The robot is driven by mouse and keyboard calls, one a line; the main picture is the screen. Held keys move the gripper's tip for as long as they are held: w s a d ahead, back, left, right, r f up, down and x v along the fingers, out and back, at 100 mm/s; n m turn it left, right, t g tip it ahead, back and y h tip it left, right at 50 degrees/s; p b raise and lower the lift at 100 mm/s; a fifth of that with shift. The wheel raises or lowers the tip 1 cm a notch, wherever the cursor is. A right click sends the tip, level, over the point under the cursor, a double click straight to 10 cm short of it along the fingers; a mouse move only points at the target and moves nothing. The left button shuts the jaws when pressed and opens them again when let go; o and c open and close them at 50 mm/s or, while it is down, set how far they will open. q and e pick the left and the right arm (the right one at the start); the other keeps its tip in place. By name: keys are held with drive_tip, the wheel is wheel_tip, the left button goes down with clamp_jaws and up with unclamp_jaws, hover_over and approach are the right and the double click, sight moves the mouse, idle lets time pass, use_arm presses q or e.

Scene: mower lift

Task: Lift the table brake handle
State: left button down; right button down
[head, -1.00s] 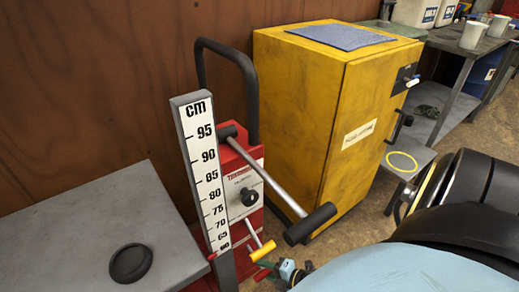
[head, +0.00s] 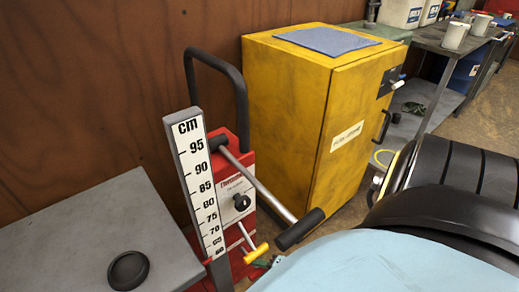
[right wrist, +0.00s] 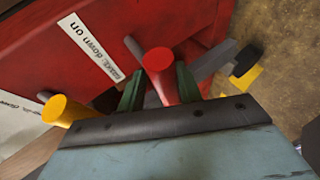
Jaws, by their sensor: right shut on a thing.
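A red handle (right wrist: 160,60) with a round end stands out from the red lift table body (right wrist: 45,55). A white label (right wrist: 92,45), partly legible as "down on", is beside it. My right gripper (right wrist: 158,86) has its green fingers on either side of the red handle, shut on it. In the head view the gripper shows only as a small green part (head: 262,264), and the red handle is mostly hidden there. A yellow T-handle (head: 256,253) is close by; it also shows left of the fingers in the right wrist view (right wrist: 62,110). My left gripper is out of view.
A black-gripped bar (head: 299,230) juts out above the handles. The cm scale (head: 196,185) stands to their left, beside a grey tabletop (head: 75,235). A yellow cabinet (head: 290,110) stands behind on the right.

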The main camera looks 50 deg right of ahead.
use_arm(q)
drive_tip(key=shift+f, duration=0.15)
use_arm(e)
drive_tip(key=shift+w+d+r, duration=0.2)
drive_tip(key=shift+w+r, duration=0.15)
drive_tip(key=shift+w, duration=0.1)
drive_tip(key=c, duration=0.9)
unclamp_jaws()
drive_tip(key=shift+o, duration=0.2)
drive_tip(key=shift+s+a+f, duration=0.1)
drive_tip(key=shift+s+f, duration=0.05)
drive_tip(key=shift+s, duration=0.05)
drive_tip(key=shift+s, duration=0.1)
drive_tip(key=shift+s, duration=0.25)
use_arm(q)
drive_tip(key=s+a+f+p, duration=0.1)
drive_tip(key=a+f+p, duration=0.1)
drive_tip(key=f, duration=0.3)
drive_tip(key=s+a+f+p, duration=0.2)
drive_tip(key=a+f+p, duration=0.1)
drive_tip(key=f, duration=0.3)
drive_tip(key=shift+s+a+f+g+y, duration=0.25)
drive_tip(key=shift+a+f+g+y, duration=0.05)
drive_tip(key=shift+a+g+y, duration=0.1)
use_arm(e)
drive_tip(key=v, duration=1.2)
drive_tip(key=shift+s+r, duration=0.25)
drive_tip(key=shift+s, duration=0.05)
